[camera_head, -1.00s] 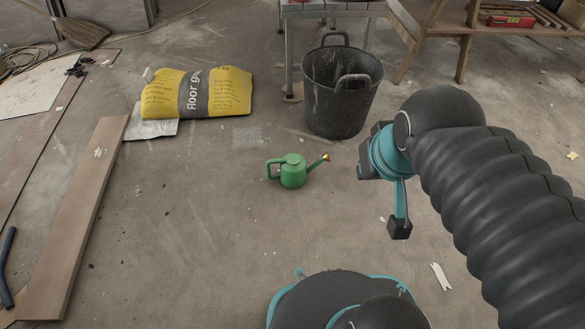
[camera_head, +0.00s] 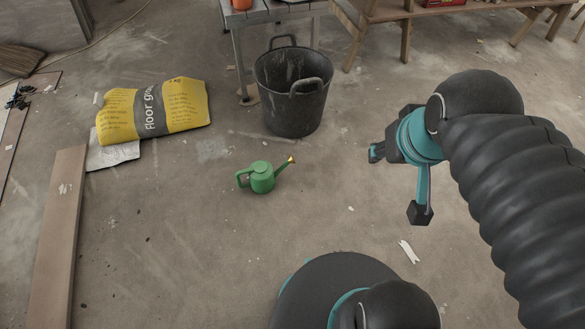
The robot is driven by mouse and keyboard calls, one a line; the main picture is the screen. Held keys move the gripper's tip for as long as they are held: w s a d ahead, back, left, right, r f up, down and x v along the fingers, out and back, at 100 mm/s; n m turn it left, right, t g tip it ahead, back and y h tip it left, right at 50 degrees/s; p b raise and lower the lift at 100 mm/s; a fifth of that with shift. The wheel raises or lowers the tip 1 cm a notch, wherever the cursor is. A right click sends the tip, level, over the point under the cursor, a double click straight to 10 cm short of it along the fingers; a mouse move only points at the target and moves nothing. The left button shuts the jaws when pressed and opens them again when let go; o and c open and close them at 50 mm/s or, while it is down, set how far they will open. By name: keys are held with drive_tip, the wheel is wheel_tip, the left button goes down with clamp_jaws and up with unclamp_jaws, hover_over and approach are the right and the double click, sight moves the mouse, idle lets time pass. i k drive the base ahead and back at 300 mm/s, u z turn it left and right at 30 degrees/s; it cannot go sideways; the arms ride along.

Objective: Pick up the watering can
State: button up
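A small green watering can (camera_head: 262,178) stands upright on the concrete floor near the middle of the view. Its handle is on the left and its spout, with a yellowish tip, points up to the right. My gripper (camera_head: 395,182) is on the right side, apart from the can and above the floor. One teal finger with a dark tip hangs down and another dark tip shows to the left, with a wide gap between them. The gripper is open and nothing shows between its fingers.
A black bucket (camera_head: 294,92) stands behind the can. A yellow floor grout bag (camera_head: 155,110) lies at the back left, and a wooden plank (camera_head: 57,235) lies at the left. A metal-legged table (camera_head: 240,55) and wooden bench (camera_head: 352,45) stand behind. The floor around the can is clear.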

sight(261, 174)
drive_tip(key=z, duration=0.9)
drive_tip(key=i, duration=2.45)
drive_tip(key=u, duration=3.65)
drive_tip(key=i, duration=0.55)
drive_tip(key=u, duration=0.05)
